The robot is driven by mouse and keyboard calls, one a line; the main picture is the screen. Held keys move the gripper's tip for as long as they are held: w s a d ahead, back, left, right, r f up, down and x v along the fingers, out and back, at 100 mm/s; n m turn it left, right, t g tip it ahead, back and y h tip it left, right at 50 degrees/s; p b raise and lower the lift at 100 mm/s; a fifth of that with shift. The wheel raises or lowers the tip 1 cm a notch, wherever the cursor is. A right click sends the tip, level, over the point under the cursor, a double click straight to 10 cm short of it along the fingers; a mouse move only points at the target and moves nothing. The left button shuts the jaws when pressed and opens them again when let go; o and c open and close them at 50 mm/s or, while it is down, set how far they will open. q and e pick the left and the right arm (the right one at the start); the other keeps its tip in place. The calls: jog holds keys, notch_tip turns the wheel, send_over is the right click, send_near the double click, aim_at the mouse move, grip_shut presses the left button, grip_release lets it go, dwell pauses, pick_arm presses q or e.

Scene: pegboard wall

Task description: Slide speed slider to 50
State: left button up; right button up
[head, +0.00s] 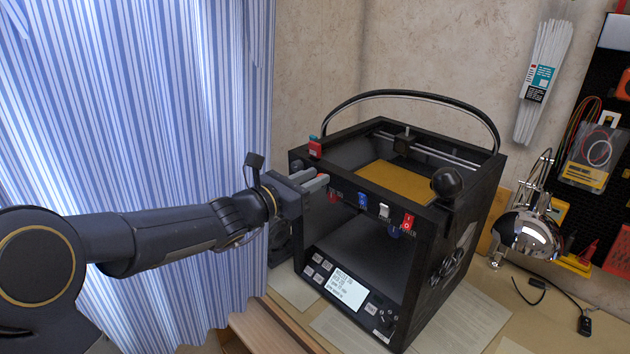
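A black box-shaped 3D printer (440,222) stands on the table, its front turned toward the lower left. My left gripper (322,181) reaches in from the left to the left part of the printer's upper front bar. Its grey fingers point right, close to that bar. A small red part (334,196) shows just beside the fingertips; it may belong to the speed slider, but the gripper hides most of that spot. I cannot tell whether the fingers touch it or how far apart they are. The slider's scale cannot be read. My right gripper is not in view.
Blue (362,200), white (384,211) and red (408,221) switches sit along the same bar. A black ball knob (447,183) is at its right corner, and a red block (315,149) at its left. A screen (344,289) is below. A striped curtain (150,130) hangs behind my arm.

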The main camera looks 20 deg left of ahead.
pick_arm(q)
jog(key=shift+o, duration=1.2)
jog(key=shift+a, duration=0.1)
jog(key=v, duration=0.7)
jog(key=shift+s+b, duration=0.4)
